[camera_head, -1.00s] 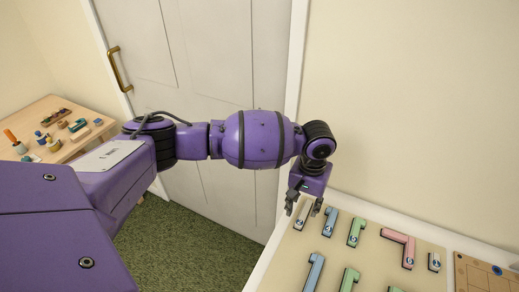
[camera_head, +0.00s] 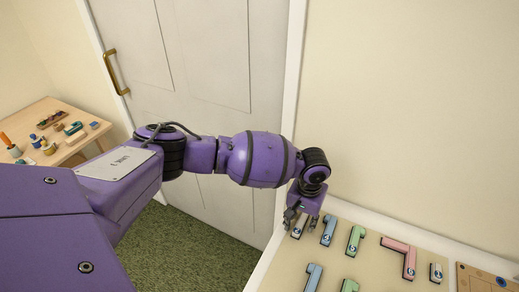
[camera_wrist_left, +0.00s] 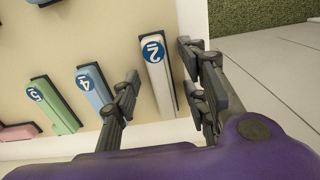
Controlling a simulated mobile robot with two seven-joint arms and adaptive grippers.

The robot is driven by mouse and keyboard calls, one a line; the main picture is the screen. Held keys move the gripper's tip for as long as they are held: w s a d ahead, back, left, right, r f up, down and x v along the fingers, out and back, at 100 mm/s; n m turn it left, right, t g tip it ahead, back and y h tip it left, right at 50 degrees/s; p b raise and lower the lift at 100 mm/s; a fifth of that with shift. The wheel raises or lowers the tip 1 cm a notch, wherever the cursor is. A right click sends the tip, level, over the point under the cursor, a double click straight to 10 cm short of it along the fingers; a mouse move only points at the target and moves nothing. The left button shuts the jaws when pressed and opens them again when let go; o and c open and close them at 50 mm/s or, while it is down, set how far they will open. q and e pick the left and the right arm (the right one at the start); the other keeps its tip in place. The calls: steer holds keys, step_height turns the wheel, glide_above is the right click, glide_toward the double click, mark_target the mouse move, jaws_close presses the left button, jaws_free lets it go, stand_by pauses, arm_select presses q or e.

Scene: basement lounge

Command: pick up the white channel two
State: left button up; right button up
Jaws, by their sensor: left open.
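The white channel two (camera_wrist_left: 157,75) is a long white bar with a blue round label marked 2. In the left wrist view it lies between the two fingers of my left gripper (camera_wrist_left: 160,66), which is open, with a finger on each side. I cannot tell whether either finger touches it. In the head view my left gripper (camera_head: 295,219) is over the far left corner of the white-edged table and hides much of the white channel (camera_head: 299,229). My right gripper is not in view.
A blue channel marked 4 (camera_wrist_left: 93,88) and a green one marked 5 (camera_wrist_left: 57,105) lie beside it. A pink angled piece (camera_head: 407,257) and a wooden board (camera_head: 480,277) are further right. A wooden side table (camera_head: 75,142) with small items stands at left by the door.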

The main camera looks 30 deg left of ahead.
arm_select(q)
steer(key=shift+r, duration=0.1)
steer(key=shift+c, duration=0.2)
steer(key=shift+w, duration=0.1)
jaws_close()
steer(key=shift+r, duration=0.1)
